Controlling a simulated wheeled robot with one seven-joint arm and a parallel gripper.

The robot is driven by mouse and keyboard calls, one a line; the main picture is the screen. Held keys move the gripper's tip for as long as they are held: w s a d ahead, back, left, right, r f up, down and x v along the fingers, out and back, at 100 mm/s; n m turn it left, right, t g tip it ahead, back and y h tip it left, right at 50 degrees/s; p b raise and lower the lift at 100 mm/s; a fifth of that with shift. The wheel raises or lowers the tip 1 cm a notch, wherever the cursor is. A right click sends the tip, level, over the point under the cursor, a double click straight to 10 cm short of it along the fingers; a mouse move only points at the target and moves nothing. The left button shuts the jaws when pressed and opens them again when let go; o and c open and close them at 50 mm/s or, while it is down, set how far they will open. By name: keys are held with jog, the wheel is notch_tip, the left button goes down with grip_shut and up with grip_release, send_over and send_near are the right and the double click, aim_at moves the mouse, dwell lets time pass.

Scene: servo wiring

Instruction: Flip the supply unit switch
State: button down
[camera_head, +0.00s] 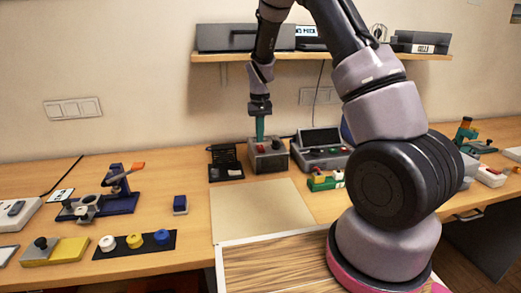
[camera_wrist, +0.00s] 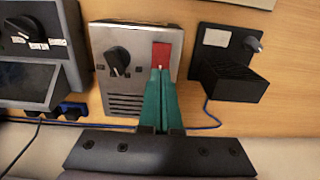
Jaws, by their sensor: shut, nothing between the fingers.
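The supply unit (camera_head: 268,160) is a grey box on the table below the shelf in the head view. In the wrist view the supply unit (camera_wrist: 122,97) shows a black knob (camera_wrist: 117,60), slotted vents and a red switch (camera_wrist: 161,50). My gripper (camera_head: 260,141) points down over the unit with its teal fingers together. In the wrist view my gripper (camera_wrist: 160,69) has its tips at the near edge of the red switch, holding nothing. I cannot tell whether the tips touch the switch. The fingers hide part of the unit's face.
A black stand (camera_head: 226,163) is left of the unit in the head view. A grey device with a screen (camera_head: 320,146) is close on its right. A shelf (camera_head: 225,57) hangs above. A bare beige mat (camera_head: 258,212) lies in front. A blue cable (camera_wrist: 205,115) runs nearby.

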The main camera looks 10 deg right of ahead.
aim_at(260, 146)
jog(key=shift+f, duration=0.9)
dwell(0.4)
jog(key=shift+r, duration=3.5)
jog(key=s+d+r+m+t+y, duration=0.1)
jog(key=s+d+r+t, duration=0.1)
jog(key=s+r, duration=0.55)
jog(key=s+d+r+m+t+y, duration=0.15)
jog(key=s+r, duration=0.25)
jog(key=r, duration=0.7)
jog(key=s+d+r+m+t, duration=0.1)
jog(key=s+r+t, duration=0.1)
jog(key=s, duration=0.7)
jog(key=s+d+r+t, duration=0.1)
jog(key=s+r, duration=0.3)
jog(key=s, duration=0.5)
jog(key=shift+s+d+r+m+t, duration=0.15)
jog(key=shift+s+r+m+t, duration=0.2)
